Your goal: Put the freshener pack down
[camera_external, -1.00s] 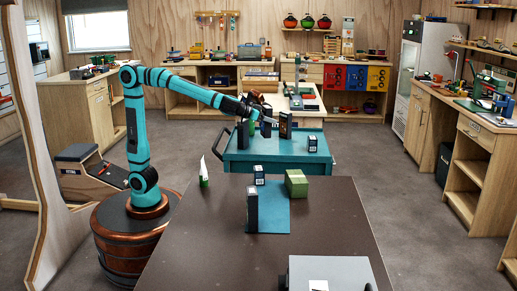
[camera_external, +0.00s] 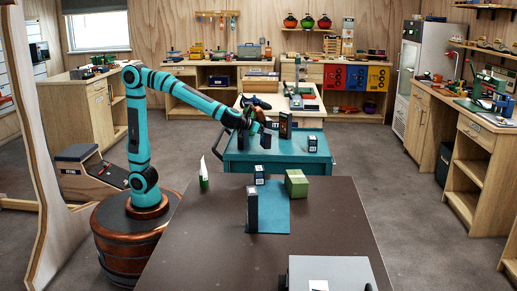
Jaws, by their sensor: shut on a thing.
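My gripper (camera_external: 262,128) is over the left part of the teal cart at the back of the brown table. It is shut on what appears to be the freshener pack (camera_external: 265,141), a small dark pack at its tip. The fingers and the pack are small and overlap in this view. I cannot tell whether the pack touches the cart top (camera_external: 295,152).
A dark upright box (camera_external: 285,124) and a dark box with a white top (camera_external: 312,144) stand on the cart. The brown table (camera_external: 200,240) holds a green box (camera_external: 296,184), a tall dark box (camera_external: 252,211) and a white-and-green bottle (camera_external: 203,175).

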